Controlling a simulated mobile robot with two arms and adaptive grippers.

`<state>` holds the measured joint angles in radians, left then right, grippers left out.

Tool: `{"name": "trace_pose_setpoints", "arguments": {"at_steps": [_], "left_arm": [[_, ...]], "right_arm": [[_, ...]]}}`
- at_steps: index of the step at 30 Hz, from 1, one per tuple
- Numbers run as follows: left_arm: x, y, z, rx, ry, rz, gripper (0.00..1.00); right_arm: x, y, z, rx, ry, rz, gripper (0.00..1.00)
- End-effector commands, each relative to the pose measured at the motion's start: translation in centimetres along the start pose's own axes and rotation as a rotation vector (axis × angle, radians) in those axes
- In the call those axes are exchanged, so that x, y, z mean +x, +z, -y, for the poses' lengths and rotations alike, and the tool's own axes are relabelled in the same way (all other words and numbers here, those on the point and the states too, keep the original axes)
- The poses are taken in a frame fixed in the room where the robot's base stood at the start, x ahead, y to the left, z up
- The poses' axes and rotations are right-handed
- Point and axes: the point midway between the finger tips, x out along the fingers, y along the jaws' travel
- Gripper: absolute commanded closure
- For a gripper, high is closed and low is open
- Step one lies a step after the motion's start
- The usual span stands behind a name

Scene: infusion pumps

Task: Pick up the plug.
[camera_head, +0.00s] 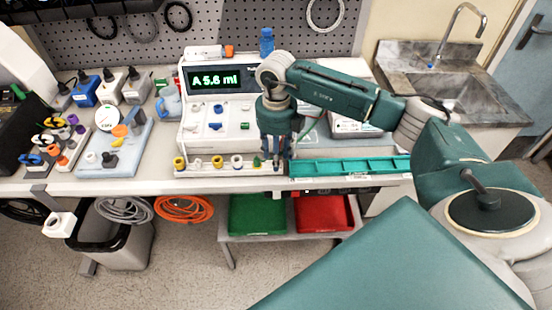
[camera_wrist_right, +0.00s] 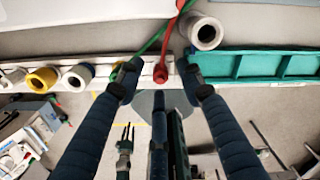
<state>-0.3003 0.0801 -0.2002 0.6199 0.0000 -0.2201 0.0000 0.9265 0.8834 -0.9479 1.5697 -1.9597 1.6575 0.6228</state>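I cannot tell which small part is the plug. A white rail (camera_head: 218,171) at the bench's front edge carries yellow, orange and green-tipped pieces. In the right wrist view, a red-tipped piece (camera_wrist_right: 161,73) with a thin red stem stands at the rail between my fingertips. A thin green stem (camera_wrist_right: 151,42) passes close to the left finger. My right gripper (camera_head: 279,159) points down at the rail's right end, its fingers apart; it also shows in the wrist view (camera_wrist_right: 157,70). Contact with the red piece is not clear. My left gripper is not in view.
A pump displaying "A 5.6 ml" (camera_head: 222,80) stands behind the rail. A green slotted tray (camera_head: 345,167) lies right of my gripper. A white hollow cylinder (camera_wrist_right: 204,33) is close to the right finger. Connectors crowd the bench's left side. Green (camera_head: 257,214) and red (camera_head: 322,213) bins sit below.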

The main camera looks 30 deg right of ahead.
Motion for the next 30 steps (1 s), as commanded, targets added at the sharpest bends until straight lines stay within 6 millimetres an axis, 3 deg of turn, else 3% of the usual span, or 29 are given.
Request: {"name": "trace_pose_setpoints", "arguments": {"at_steps": [4,11,16,30], "left_arm": [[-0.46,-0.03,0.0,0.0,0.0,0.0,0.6],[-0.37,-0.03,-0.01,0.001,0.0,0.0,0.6],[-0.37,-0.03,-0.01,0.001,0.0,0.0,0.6],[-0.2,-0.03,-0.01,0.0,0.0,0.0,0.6]], "right_arm": [[1.18,-0.05,0.01,-0.001,-0.001,0.0,0.63],[1.33,-0.02,0.01,-0.001,0.0,0.001,0.65],[1.3,-0.02,0.0,-0.001,0.0,0.001,0.98],[0.84,0.05,-0.02,-0.001,0.001,0.002,0.99]]}}
